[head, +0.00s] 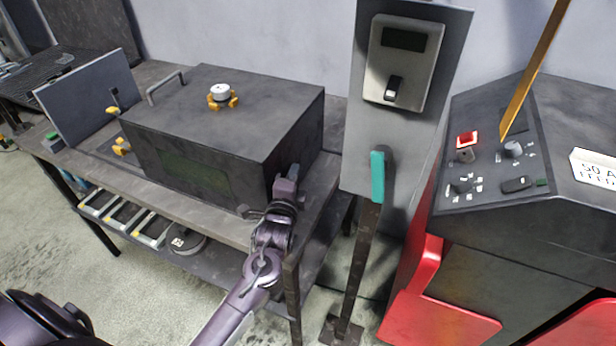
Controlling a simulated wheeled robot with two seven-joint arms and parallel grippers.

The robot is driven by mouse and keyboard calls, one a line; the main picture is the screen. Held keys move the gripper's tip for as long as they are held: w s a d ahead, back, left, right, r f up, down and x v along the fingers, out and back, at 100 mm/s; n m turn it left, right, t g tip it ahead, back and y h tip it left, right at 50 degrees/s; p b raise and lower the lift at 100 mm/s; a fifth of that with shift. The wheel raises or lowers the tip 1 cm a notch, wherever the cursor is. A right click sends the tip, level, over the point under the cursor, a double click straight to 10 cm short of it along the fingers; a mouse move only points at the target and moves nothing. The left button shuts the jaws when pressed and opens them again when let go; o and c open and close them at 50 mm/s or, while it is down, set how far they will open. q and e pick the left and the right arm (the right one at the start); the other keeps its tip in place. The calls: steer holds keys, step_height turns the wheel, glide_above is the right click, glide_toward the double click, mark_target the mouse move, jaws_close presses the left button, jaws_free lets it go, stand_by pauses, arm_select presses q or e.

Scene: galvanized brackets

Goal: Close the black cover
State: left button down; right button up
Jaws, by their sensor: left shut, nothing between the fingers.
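A large black box-shaped cover (200,115) sits on the workbench, with a bar handle (166,87) at its left top edge. A white knob with yellow feet (222,96) is on its flat top. No open gap shows along its visible edges. To its left, a dark flat panel (85,105) stands upright on the bench, with yellow-tipped fittings beside it. Which of the two the task means is not clear. My left gripper (290,176) is shut and empty, at the box's front right corner; contact cannot be told. My right gripper is out of view.
The workbench (195,205) has a lower shelf with a tray (125,217) and a round dark item (187,241). Right stand a grey post box (404,62) with a teal handle (377,165) and a control console (545,215) with a slanting yellow bar (535,70).

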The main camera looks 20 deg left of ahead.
arm_select(q)
steer(key=w+a+b, duration=0.1)
steer(key=a+b, duration=0.7)
steer(key=a, duration=3)
steer(key=shift+a+r, duration=0.15)
steer(key=shift+a, duration=0.15)
steer(key=shift+w, duration=0.1)
